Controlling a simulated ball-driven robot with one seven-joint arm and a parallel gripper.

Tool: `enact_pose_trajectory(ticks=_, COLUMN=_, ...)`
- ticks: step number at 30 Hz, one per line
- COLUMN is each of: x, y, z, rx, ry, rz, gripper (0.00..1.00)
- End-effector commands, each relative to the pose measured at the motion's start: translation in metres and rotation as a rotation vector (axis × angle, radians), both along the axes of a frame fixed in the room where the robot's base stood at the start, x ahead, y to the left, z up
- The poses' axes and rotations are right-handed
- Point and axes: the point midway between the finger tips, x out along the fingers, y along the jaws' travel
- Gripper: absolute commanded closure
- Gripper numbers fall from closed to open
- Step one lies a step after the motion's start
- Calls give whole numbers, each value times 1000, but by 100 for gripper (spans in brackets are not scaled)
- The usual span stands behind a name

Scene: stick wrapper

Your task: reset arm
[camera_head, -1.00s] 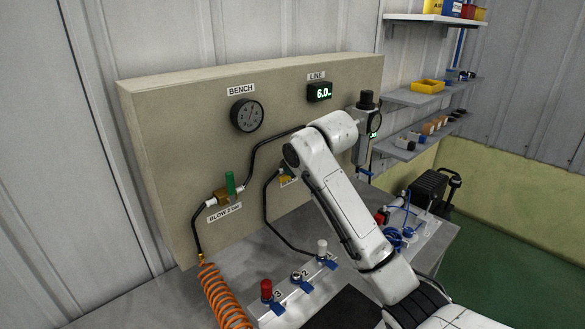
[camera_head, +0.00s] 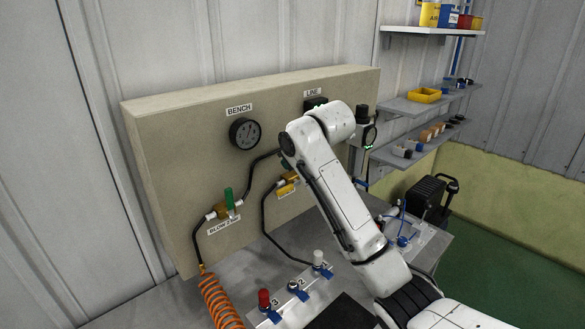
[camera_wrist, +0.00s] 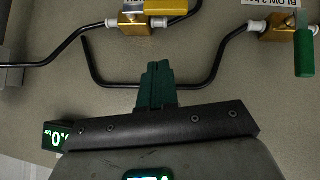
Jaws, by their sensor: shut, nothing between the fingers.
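My white arm rises from the bottom right of the head view, in front of the beige panel (camera_head: 180,150); its end is hidden there behind the arm. In the wrist view my gripper (camera_wrist: 158,68) shows as dark green fingers, closed together with nothing between them. The fingers point at the panel, near a black hose (camera_wrist: 110,82) and below a brass valve with a yellow handle (camera_wrist: 135,22). A second brass valve with a green handle (camera_wrist: 304,52) is at the right of the wrist view; this green handle also shows in the head view (camera_head: 229,198).
A round BENCH gauge (camera_head: 244,133) is on the panel. An orange coiled hose (camera_head: 217,302) hangs at lower left. A block with several numbered fittings (camera_head: 292,291) lies on the bench. Shelves (camera_head: 412,107) with small bins are at right. A black compressor (camera_head: 424,197) stands behind the bench.

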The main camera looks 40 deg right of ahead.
Motion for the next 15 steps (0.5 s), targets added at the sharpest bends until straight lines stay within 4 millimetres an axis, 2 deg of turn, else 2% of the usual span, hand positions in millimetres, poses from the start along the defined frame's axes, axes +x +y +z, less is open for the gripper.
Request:
enact_pose_trajectory(ticks=1, x=-10, y=-3, z=3, rx=0, ry=-8, rz=-3, gripper=100)
enact_pose_trajectory(ticks=6, x=-36, y=-3, z=28, rx=-1, ry=-7, rz=-3, gripper=100)
enact_pose_trajectory(ticks=15, x=-63, y=-4, z=56, rx=0, ry=-3, rz=-4, gripper=100)
